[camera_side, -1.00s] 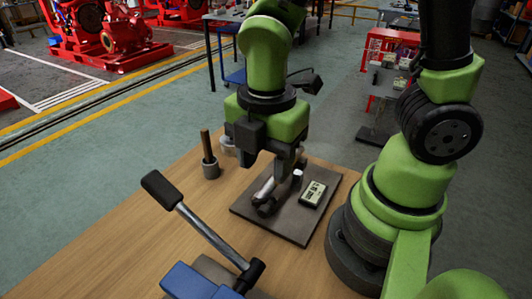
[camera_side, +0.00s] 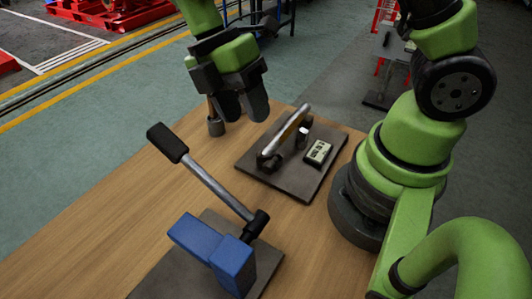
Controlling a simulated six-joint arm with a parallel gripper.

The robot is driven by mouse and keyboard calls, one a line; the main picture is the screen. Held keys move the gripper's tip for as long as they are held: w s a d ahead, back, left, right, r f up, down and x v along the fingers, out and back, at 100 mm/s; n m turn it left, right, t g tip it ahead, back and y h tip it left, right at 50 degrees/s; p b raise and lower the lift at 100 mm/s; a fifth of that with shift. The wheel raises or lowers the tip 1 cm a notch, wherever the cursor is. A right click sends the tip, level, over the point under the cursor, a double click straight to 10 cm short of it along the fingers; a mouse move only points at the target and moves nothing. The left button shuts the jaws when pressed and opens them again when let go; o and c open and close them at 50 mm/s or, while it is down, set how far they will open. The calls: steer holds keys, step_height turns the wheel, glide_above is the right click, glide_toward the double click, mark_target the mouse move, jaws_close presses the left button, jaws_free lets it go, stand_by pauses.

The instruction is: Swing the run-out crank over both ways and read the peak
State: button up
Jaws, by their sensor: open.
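A dark plate (camera_side: 305,187) lies on the wooden table with a silver crank bar (camera_side: 290,132) on it. The bar slants up and right from a dark pivot (camera_side: 270,161). A small digital readout (camera_side: 318,152) sits on the plate, right of the bar; its figures are too small to read. A small white-topped part (camera_side: 303,133) stands between them. My gripper (camera_side: 243,108) is open and empty, above the table, left of the bar and apart from it.
A blue block (camera_side: 196,237) on another dark plate carries a long lever with a black grip (camera_side: 167,143), jutting toward the upper left. The table's left part is bare.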

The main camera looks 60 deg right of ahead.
mark_target(268, 162)
steer(key=x, duration=0.9)
steer(key=shift+s+f, duration=0.15)
steer(key=shift+f, duration=0.2)
jaws_close()
